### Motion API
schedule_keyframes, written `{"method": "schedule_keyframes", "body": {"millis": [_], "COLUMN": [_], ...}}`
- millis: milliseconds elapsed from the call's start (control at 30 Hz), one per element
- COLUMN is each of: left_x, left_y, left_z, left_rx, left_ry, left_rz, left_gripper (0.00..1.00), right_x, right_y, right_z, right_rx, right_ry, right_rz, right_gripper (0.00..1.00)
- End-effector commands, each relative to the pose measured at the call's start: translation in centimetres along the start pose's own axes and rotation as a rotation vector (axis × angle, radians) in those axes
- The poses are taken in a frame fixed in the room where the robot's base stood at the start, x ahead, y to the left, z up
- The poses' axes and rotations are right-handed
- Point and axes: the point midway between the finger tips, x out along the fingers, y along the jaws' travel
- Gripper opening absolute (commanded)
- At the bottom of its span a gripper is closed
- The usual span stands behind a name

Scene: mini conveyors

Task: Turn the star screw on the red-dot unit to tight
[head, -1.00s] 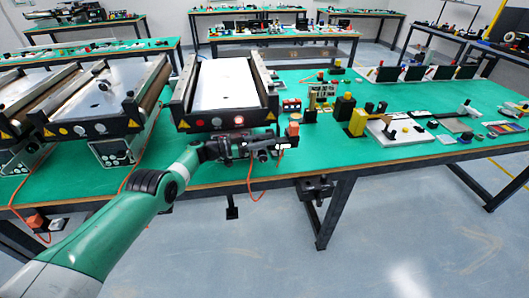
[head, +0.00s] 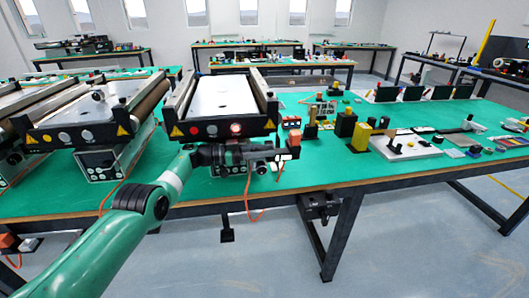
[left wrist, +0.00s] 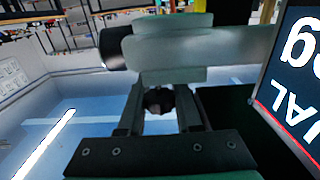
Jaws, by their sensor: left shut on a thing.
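The red-dot unit (head: 222,100) is the middle mini conveyor in the head view, with a pale belt and a red dot on its black front bar. My left gripper (head: 282,153) is low in front of that unit's right front corner. The left wrist view shows my left gripper (left wrist: 160,104) shut, with a dark round knob (left wrist: 158,98), which looks like the star screw, between its fingers. Its turn position cannot be read. A grey cylindrical part (left wrist: 185,50) lies just beyond the knob. My arm hides part of the unit's underside. My right gripper is not in view.
Another conveyor (head: 85,110) stands close on the left. A yellow block (head: 361,137) and a white plate (head: 407,151) with small parts lie to the right. The green table's front edge runs just beneath my gripper. An orange cable hangs below.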

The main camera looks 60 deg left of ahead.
Motion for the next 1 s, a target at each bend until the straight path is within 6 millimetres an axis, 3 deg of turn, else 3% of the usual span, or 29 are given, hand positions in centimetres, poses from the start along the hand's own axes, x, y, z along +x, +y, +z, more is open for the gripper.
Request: {"method": "schedule_keyframes", "body": {"millis": [33,200,567,767,1000], "left_x": [0.0,0.0,-0.5,-3.2,-9.2], "left_y": [0.0,0.0,0.0,0.0,0.0], "left_z": [-0.2,-0.2,-0.4,-1.1,-0.5], "left_rx": [0.003,0.002,0.000,-0.004,0.000], "left_ry": [0.003,0.003,0.001,0.002,0.002], "left_rz": [0.002,0.001,0.000,-0.002,-0.003], "left_gripper": [0.37,0.63,0.63,0.63,0.63], "right_x": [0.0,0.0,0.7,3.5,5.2], "right_y": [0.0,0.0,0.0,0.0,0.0], "right_z": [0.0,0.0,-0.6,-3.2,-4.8], "right_rx": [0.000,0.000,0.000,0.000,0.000], "right_ry": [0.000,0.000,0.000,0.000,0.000], "right_rz": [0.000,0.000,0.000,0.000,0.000], "right_gripper": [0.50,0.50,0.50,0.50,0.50]}}
